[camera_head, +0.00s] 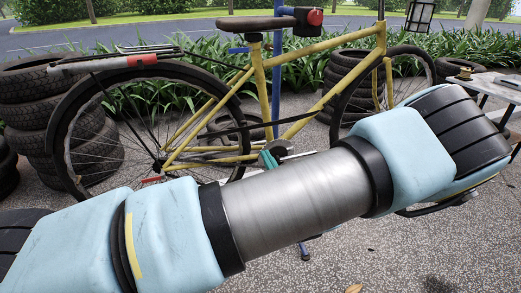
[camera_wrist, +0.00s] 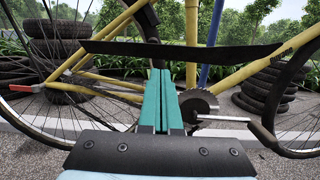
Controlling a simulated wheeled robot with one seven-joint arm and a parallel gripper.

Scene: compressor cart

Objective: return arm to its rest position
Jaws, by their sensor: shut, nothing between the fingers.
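My gripper (camera_wrist: 161,102) is in the lower middle of the wrist view, its two teal fingers pressed together with nothing between them. It points toward a yellow bicycle (camera_wrist: 115,20). In the head view my gripper (camera_head: 267,158) shows only as a small teal part beyond my arm, near the bicycle's crank area. My pale blue and silver arm stretches across the lower half of the head view and hides part of the ground and the lower bicycle. The bicycle (camera_head: 318,48) stands upright behind my arm. I cannot tell the exact gap between fingers and bicycle.
Stacked tyres (camera_head: 30,90) stand at the left, and more tyres (camera_head: 345,85) stand behind the bicycle. A blue post (camera_head: 276,80) rises by the frame. A table (camera_head: 500,88) is at the right edge. Speckled ground (camera_head: 330,265) in front is open.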

